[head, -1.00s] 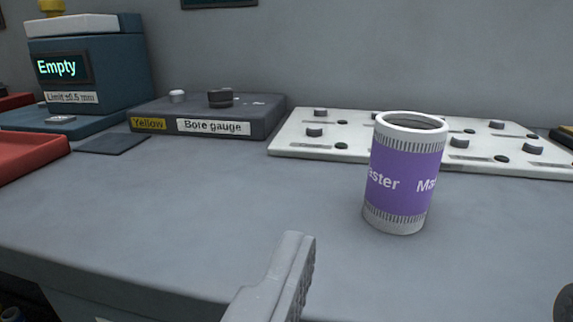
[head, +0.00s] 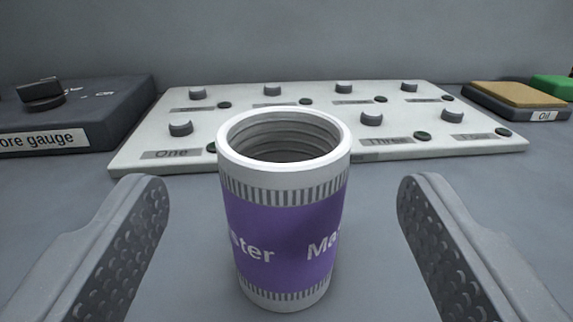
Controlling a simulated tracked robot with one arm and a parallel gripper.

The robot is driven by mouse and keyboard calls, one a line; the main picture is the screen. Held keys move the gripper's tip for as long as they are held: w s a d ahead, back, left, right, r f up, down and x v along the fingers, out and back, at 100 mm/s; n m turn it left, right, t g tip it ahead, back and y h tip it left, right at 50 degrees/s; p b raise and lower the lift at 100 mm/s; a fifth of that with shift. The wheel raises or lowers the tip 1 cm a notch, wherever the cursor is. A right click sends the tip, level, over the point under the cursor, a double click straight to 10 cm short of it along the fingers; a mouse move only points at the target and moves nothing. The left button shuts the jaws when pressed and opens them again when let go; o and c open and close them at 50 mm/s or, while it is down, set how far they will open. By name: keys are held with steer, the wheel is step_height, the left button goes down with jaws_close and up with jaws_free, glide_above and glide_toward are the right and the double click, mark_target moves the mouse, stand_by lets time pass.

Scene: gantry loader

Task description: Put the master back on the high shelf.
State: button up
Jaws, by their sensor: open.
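The master (head: 284,225) is an upright, hollow white cylinder with a purple band reading "Master", knurled rings above and below the band, and ridges inside its open top. It stands on the grey bench in the middle of the head view. My gripper (head: 283,205) is open, with one finger to the left of the master and one to the right. Clear gaps show on both sides, and neither finger touches it. The high shelf is not in view.
A white board (head: 460,120) with several knobs and labels lies just behind the master. A dark bore gauge box (head: 80,112) is at the left. A pad labelled "Oil" (head: 515,98) and a green block (head: 553,85) are at the right. A grey wall closes the back.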

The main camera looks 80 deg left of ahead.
mark_target(287, 194)
steer(key=shift+w+a, duration=0.2)
steer(key=shift+a, duration=0.6)
steer(key=shift+w+a, duration=0.15)
steer(key=shift+a, duration=0.6)
steer(key=c, duration=1.4)
steer(key=shift+r, duration=0.1)
steer(key=shift+r, duration=0.1)
